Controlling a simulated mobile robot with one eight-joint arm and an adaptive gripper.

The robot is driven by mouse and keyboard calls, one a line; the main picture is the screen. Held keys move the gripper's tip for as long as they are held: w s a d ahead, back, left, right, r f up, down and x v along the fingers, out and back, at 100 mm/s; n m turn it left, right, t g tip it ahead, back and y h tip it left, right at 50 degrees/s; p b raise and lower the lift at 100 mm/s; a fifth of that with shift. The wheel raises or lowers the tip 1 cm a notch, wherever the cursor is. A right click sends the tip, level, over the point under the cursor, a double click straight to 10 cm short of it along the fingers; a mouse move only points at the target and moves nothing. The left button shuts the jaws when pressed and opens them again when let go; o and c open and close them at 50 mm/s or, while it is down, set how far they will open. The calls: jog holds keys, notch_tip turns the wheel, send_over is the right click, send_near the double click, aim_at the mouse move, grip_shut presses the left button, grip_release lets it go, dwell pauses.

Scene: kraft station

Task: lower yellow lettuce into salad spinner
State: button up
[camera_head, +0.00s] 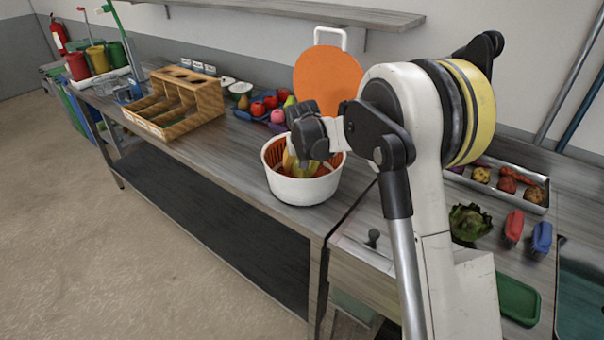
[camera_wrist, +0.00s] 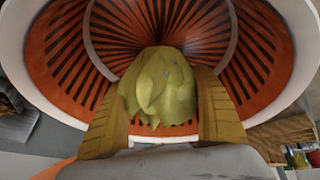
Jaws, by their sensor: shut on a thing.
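The salad spinner (camera_head: 304,190) is a white bowl with a slotted orange basket inside, standing on the grey counter near its front edge. In the wrist view its orange basket (camera_wrist: 65,65) fills most of the picture. The yellow lettuce (camera_wrist: 160,85) is a yellow-green leafy head between the two yellowish fingers of my gripper (camera_wrist: 163,115). My gripper (camera_head: 300,162) is shut on it, pointing down into the bowl's opening. In the head view the lettuce is mostly hidden by my gripper and the bowl rim. I cannot tell whether it touches the basket floor.
An orange round lid or board (camera_head: 326,78) stands upright behind the spinner. A wooden divided rack (camera_head: 182,100) is to the left, with fruit and vegetables (camera_head: 270,102) between. A green leafy head (camera_head: 468,223), a red container (camera_head: 514,226) and a metal tray (camera_head: 480,165) lie to the right.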

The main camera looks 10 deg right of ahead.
jog(key=o, duration=1.3)
jog(key=shift+r, duration=0.1)
jog(key=v, duration=1.2)
jog(key=s+r, duration=0.5)
jog(key=s, duration=0.6)
jog(key=s+f, duration=0.1)
jog(key=s, duration=0.7)
jog(key=s+f+t+y, duration=0.1)
jog(key=s+f, duration=0.1)
jog(key=s, duration=0.6)
jog(key=s+f+t, duration=0.1)
jog(key=s+f, duration=0.1)
jog(key=s, duration=0.6)
jog(key=shift+d, duration=0.4)
